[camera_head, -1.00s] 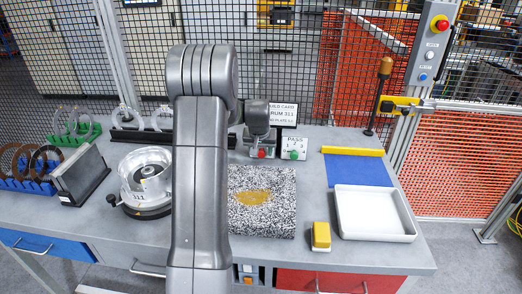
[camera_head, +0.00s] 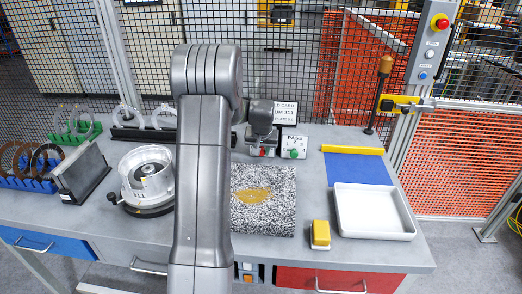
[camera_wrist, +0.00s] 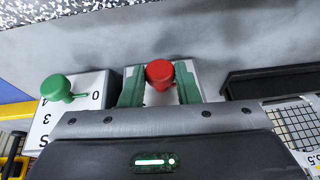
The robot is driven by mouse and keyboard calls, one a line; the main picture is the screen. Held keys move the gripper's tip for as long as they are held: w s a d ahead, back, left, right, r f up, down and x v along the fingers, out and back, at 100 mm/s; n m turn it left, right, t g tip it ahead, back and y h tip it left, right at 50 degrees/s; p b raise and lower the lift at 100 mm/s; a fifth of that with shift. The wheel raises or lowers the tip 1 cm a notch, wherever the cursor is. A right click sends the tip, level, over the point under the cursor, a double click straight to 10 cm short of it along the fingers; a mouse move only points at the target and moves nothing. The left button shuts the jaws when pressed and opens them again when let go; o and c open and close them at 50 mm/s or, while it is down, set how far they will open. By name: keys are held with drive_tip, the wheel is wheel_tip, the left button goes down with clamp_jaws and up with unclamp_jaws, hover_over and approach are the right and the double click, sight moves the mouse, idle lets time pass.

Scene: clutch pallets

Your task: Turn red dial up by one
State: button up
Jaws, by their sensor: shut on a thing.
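The red dial (camera_wrist: 159,74) sits on a small white box and shows between the two green-padded fingers of my gripper (camera_wrist: 160,88) in the wrist view. My gripper is shut on the dial. In the head view only a little of the red dial (camera_head: 269,153) shows below my wrist. The dial's number scale is hidden by my gripper, so its setting cannot be read.
Beside it stands a second box with a green dial (camera_wrist: 57,88), close to my gripper; its plate reads PASS in the head view. A build card (camera_head: 286,112) stands behind. A speckled granite plate (camera_head: 263,215) lies in front, and a white tray (camera_head: 343,222) at right.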

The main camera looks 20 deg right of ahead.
drive_tip(key=shift+s+d+f+t+y+b, duration=0.15)
drive_tip(key=shift+d+t+y+b, duration=0.1)
drive_tip(key=shift+t+y+b, duration=0.35)
drive_tip(key=shift+d+f+m+t+y+b, duration=0.2)
drive_tip(key=shift+m+t+y+b, duration=0.3)
drive_tip(key=shift+y+b, duration=0.65)
drive_tip(key=t+y+b, duration=0.1)
drive_tip(key=b, duration=0.2)
drive_tip(key=shift+s+d+y, duration=0.1)
drive_tip(key=shift+y, duration=0.25)
drive_tip(key=shift+m+t+y+b, duration=0.3)
drive_tip(key=shift+t+y+b, duration=0.2)
drive_tip(key=shift+t, duration=0.1)
drive_tip(key=shift+r, duration=0.1)
drive_tip(key=o, duration=0.9)
drive_tip(key=shift+o, duration=0.2)
drive_tip(key=shift+s, duration=0.1)
